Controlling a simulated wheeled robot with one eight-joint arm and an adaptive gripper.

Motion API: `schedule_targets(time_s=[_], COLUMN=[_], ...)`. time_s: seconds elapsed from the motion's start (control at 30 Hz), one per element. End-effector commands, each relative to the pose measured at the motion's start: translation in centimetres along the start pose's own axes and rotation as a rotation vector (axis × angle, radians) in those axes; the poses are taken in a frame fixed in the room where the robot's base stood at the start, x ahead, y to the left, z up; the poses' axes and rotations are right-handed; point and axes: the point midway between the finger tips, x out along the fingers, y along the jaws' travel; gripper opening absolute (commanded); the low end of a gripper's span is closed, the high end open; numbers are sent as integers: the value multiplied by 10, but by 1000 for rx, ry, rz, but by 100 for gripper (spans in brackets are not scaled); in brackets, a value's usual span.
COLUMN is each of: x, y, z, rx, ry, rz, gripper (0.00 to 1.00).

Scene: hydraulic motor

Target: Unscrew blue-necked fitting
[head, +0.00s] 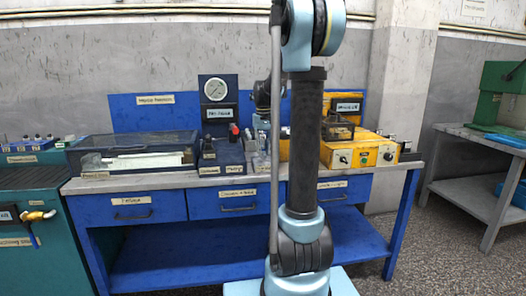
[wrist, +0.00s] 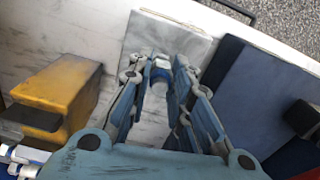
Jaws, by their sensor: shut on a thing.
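In the wrist view, the blue-necked fitting (wrist: 160,74) sits between the fingertips of my gripper (wrist: 161,66). It shows a blue band and a pale, whitish part. My gripper is shut on it, with a finger on each side. A flat grey plate (wrist: 190,40) lies beyond and around the fingertips. I cannot tell whether the fitting is still threaded into anything. In the head view, my own arm stands in front of the middle of the bench, and the fitting cannot be made out there.
In the wrist view, a yellow block (wrist: 58,95) stands left of the fingers and a dark blue panel (wrist: 262,95) to the right. In the head view, the blue bench (head: 130,208) carries a clear-lidded case (head: 130,148), a pressure gauge (head: 215,89) and a yellow unit (head: 360,152).

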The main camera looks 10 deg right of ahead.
Motion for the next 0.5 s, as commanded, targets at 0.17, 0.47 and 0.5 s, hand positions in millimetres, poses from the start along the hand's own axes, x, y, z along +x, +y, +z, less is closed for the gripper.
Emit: schedule_targets(time_s=[0.17,0.47,0.5], x=[0,-1,-1], y=[0,0,0], z=[0,0,0], rx=[-182,-251,-251], ry=[0,0,0], rz=[0,0,0], gripper=[0,0,0])
